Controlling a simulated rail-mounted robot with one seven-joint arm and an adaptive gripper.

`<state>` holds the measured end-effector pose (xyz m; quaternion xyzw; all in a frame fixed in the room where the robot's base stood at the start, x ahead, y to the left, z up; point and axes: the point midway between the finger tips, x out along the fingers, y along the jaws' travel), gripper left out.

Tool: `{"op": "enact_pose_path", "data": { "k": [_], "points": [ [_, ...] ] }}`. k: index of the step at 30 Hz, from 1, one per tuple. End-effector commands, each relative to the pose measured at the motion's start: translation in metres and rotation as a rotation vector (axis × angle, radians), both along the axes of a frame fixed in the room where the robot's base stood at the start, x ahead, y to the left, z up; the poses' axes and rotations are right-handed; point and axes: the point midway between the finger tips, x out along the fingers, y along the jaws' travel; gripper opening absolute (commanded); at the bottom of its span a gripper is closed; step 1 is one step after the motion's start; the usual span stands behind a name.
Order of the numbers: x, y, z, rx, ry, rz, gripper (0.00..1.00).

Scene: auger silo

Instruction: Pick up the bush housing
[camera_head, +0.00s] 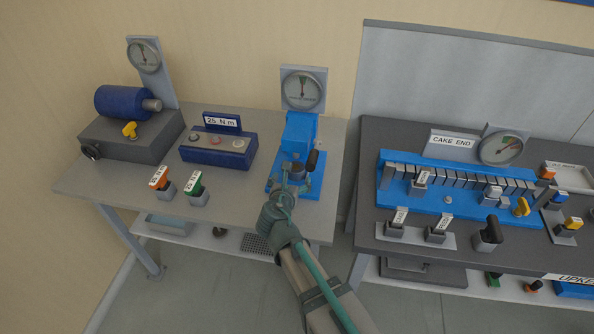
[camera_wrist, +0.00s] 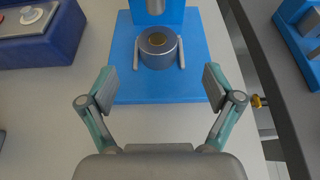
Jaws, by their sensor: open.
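The bush housing appears to be the grey-blue cylinder (camera_wrist: 158,48) with a brownish centre in the wrist view. It stands upright on the blue press base (camera_wrist: 125,84), between two light side bars and below the press ram (camera_wrist: 156,6). In the head view the cylinder (camera_head: 297,170) is partly hidden by my gripper. My gripper (camera_wrist: 157,84) is open and empty. Its fingers are short of the cylinder and spread wider than it, one to each side. In the head view my gripper (camera_head: 295,188) is just in front of the press (camera_head: 300,132).
A blue box labelled 25 N.m (camera_head: 218,150) and two labelled tools with orange (camera_head: 159,180) and green (camera_head: 194,185) tops stand left. A dark table (camera_head: 375,150) stands right.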

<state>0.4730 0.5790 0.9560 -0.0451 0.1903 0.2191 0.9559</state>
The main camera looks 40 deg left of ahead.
Motion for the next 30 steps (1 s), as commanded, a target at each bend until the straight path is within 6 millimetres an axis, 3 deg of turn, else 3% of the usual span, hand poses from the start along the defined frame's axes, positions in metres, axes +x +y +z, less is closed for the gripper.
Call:
{"op": "enact_pose_path", "data": {
  "k": [6,16,24,30],
  "points": [
    [0.028,0.017,-0.010,0.001,0.001,0.001,0.90],
    [0.047,0.026,-0.019,0.003,0.001,0.002,0.90],
    [0.078,0.042,-0.032,0.002,0.000,0.001,0.90],
    [0.082,0.043,-0.037,0.003,0.000,0.003,0.90]
  ]
}}
